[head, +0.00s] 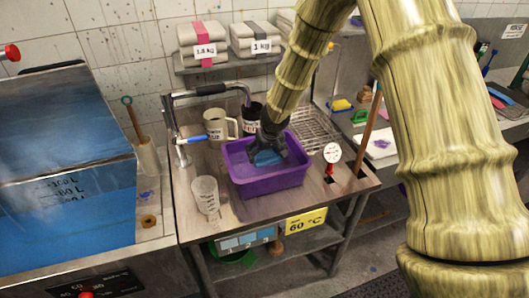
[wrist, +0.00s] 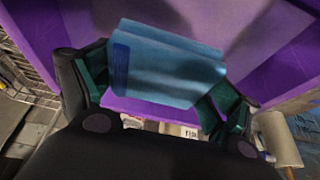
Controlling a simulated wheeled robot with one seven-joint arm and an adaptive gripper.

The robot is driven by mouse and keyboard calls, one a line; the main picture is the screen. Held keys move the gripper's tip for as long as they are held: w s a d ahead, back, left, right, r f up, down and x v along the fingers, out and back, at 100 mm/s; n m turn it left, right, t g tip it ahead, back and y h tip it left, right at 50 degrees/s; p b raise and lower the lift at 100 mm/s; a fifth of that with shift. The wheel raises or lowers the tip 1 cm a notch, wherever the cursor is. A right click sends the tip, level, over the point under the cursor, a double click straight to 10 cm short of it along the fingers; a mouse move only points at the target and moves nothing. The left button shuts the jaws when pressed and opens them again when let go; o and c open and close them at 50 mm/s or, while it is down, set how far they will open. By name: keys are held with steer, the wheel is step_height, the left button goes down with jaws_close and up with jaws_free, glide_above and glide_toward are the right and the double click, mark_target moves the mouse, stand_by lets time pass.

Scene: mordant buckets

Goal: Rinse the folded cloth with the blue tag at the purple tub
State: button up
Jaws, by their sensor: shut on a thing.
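The purple tub (head: 270,189) stands on the metal bench in the middle of the head view. My gripper (head: 268,148) points down into the tub's opening. It is shut on a folded blue cloth (head: 265,159), which shows low between the fingers. In the wrist view my gripper (wrist: 160,88) has a dark finger at each side of the cloth (wrist: 170,68). A darker blue tag (wrist: 120,58) is at the cloth's left end. Purple tub walls (wrist: 285,45) surround it. I cannot tell whether the cloth touches the tub floor or any water.
A tap (head: 183,147) and pale jug (head: 216,124) stand behind left, beside a dark jug (head: 251,117). A clear beaker (head: 206,194) is left of the tub. A round dial (head: 332,153) and wire rack (head: 315,130) are right. A large blue vat (head: 75,160) fills the left.

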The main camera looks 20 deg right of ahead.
mark_target(267, 163)
steer(key=shift+f+b, duration=2)
steer(key=shift+f, duration=0.55)
steer(key=shift+w+a, duration=0.15)
steer(key=shift+w+a, duration=0.15)
steer(key=shift+s+d+f+b, duration=0.1)
steer(key=shift+s+d+b, duration=0.25)
steer(key=shift+s+d, duration=0.25)
steer(key=shift+w+a+p, duration=0.4)
steer(key=shift+w+a, duration=0.2)
steer(key=shift+a, duration=0.05)
